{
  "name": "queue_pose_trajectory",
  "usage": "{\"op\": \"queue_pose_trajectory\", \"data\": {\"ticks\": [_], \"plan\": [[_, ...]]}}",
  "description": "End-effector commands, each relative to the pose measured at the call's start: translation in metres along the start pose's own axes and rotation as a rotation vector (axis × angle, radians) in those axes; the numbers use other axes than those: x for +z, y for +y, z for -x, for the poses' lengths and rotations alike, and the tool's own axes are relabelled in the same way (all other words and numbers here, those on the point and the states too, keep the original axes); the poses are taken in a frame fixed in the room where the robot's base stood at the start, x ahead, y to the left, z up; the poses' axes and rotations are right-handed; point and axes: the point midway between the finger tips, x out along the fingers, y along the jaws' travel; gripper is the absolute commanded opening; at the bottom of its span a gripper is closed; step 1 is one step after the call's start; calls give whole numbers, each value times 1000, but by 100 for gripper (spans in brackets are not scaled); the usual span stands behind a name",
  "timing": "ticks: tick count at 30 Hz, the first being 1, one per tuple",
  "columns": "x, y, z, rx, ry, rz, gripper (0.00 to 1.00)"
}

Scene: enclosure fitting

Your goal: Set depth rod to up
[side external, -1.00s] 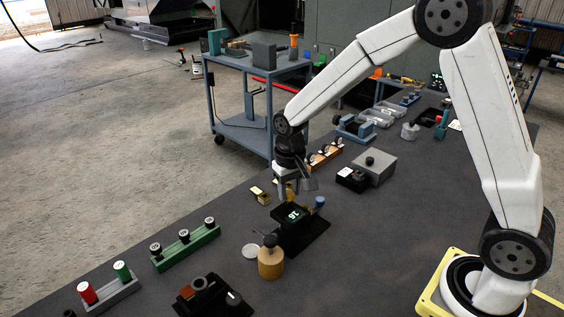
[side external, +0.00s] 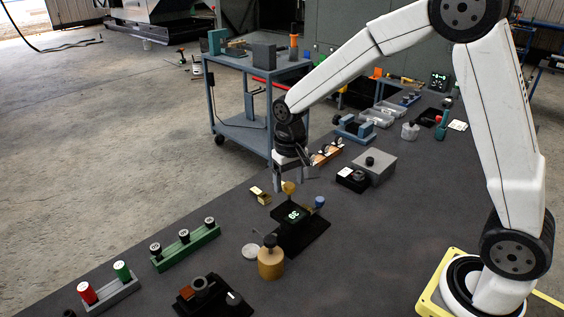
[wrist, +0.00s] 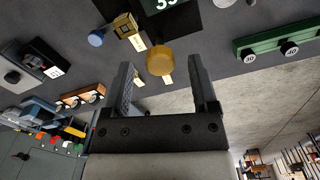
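A black device with a lit display (side external: 293,214) stands on the table; the display's digits are also partly visible at the top of the wrist view (wrist: 165,4). A round gold cap (side external: 289,187) stands at the device's far side, and I take it for the top of the depth rod. In the wrist view the gold cap (wrist: 160,62) appears between my fingers, beyond their tips. My gripper (wrist: 161,68) is open and empty; in the side view my gripper (side external: 292,186) is just above the cap. Whether a finger touches it is unclear. The rod's shaft is hidden.
A blue knob (side external: 319,202) is at the device's right. A wooden-coloured cylinder (side external: 271,262) stands in front. A green rail (side external: 187,246) lies left, and a grey box (side external: 374,167) sits behind right. The table right of the device is clear.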

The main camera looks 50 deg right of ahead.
Motion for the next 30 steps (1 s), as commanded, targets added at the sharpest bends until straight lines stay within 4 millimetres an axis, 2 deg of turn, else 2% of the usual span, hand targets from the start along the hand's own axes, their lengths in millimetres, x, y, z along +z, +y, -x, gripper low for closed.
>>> {"op": "queue_pose_trajectory", "data": {"ticks": [8,13,30], "plan": [[0,0,0,0,-1,0,75],[0,0,8,0,0,0,75],[0,0,72,-1,2,0,75]]}}
